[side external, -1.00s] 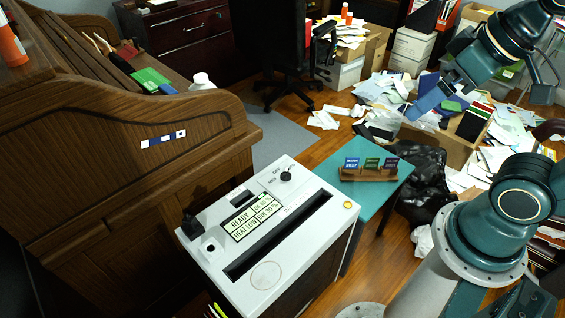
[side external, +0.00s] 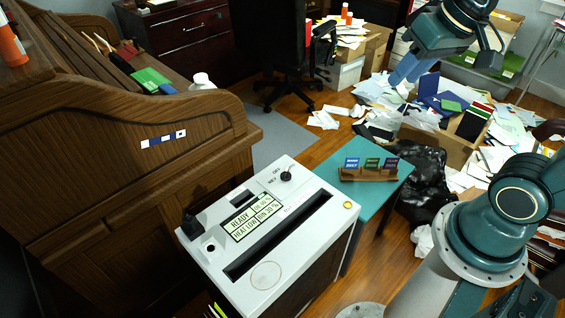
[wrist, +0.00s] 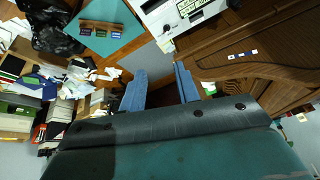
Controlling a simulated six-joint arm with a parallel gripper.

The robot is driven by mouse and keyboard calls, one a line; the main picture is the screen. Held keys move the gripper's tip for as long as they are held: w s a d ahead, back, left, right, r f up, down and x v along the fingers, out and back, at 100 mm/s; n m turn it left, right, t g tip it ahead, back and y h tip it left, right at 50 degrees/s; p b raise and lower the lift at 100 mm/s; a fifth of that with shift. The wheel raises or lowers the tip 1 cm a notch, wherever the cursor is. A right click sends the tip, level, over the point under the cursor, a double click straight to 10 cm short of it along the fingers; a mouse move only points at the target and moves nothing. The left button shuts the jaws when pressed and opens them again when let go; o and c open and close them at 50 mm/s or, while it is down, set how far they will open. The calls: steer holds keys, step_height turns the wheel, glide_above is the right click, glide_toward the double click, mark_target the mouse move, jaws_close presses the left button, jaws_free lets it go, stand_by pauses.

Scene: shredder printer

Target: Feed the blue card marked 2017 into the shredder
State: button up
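The blue card marked 2017 (side external: 352,162) stands upright at the left end of a small wooden holder (side external: 368,175), beside a green card (side external: 372,162) and a purple card (side external: 391,163). The holder sits on a teal table (side external: 362,201). The white shredder (side external: 215,262) stands in front, with a long dark feed slot (side external: 278,236) in its top. My gripper (side external: 401,82) hangs in the air behind the table, away from the cards. In the wrist view its blue fingers (wrist: 158,78) are apart with nothing between them. The wrist view also shows the holder (wrist: 100,26) at upper left.
A wooden roll-top desk (side external: 120,190) stands left of the shredder. A black bag (side external: 425,175) lies against the table's right side. Heaped papers and a box (side external: 450,150) fill the area behind. An office chair (side external: 280,60) stands at the back. The air above table and shredder is clear.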

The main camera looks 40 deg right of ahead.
steer(key=w+d+f+m+g, duration=0.1)
steer(key=w+d+f+m, duration=0.55)
steer(key=w, duration=0.25)
steer(key=w+d+f+m+g, duration=0.1)
steer(key=w+d+f+m, duration=0.55)
steer(key=w, duration=0.25)
steer(key=d+f+m+g, duration=0.1)
steer(key=d+f+m, duration=0.4)
steer(key=f, duration=0.8)
steer(key=w+d+f+m+g+y, duration=0.1)
steer(key=d+f+m, duration=0.4)
steer(key=d+f, duration=0.6)
step_height(320, 180, down, 4)
steer(key=shift+w+r+m, duration=0.25)
steer(key=shift+m, duration=0.05)
steer(key=shift+f, duration=0.15)
steer(key=shift+w+a+f, duration=0.2)
steer(key=shift+f, duration=2)
steer(key=shift+w+a+f, duration=0.2)
steer(key=shift+a+f, duration=0.05)
steer(key=shift+f, duration=2)
steer(key=shift+w+a+f, duration=0.2)
steer(key=shift+f, duration=2)
